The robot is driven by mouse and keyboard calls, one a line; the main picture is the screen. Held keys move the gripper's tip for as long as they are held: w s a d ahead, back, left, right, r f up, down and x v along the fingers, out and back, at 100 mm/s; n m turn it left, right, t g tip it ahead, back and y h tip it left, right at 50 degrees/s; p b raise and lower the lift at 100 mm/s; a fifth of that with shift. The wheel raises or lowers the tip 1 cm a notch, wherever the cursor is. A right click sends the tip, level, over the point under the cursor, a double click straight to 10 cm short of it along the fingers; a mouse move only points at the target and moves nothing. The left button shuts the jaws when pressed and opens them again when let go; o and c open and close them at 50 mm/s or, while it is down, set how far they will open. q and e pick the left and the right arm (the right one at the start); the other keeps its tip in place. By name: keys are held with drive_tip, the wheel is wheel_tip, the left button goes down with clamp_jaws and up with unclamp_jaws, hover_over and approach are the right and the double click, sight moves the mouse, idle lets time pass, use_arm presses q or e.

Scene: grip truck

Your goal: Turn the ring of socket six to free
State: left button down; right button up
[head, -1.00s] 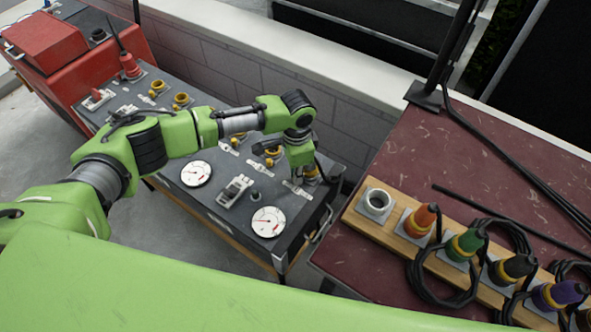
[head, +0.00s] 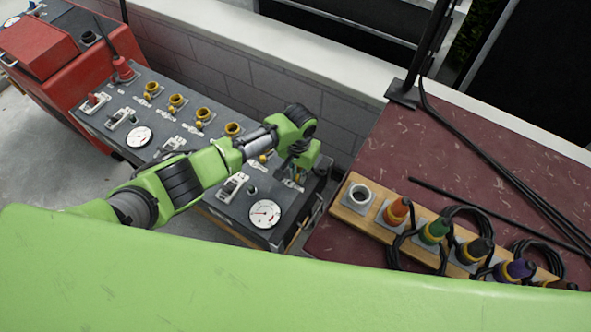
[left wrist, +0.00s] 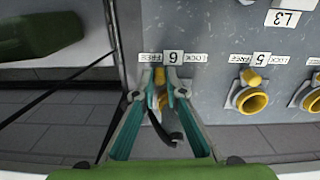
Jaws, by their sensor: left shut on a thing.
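In the left wrist view, socket six is marked by its label "6" (left wrist: 173,57), with a FREE label (left wrist: 151,58) on its left and a LOCK label (left wrist: 195,58) on its right. A yellow lug of the socket-six ring (left wrist: 160,77) shows between the fingertips of my left gripper (left wrist: 161,88), which is shut on it. The lug stands slightly left of the "6". The fingers and a dark curved piece hide most of the socket. In the head view, my left gripper (head: 297,172) is at the right end of the grey panel (head: 226,214). My right gripper is out of view.
Socket five (left wrist: 252,100) with its yellow ring is beside socket six. A white dial (head: 265,213) sits on the panel's near edge. A maroon table (head: 440,140) on the right holds a wooden strip (head: 347,212) with colored plugs and black cables. A low wall (head: 270,90) runs behind.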

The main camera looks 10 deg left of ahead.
use_arm(q)
drive_tip(key=shift+w+d+n, duration=0.1)
drive_tip(key=shift+d+n, duration=0.1)
drive_tip(key=shift+n, duration=0.2)
drive_tip(key=c, duration=2)
unclamp_jaws()
drive_tip(key=shift+c, duration=0.2)
wheel_tip(320, 180, up, 12)
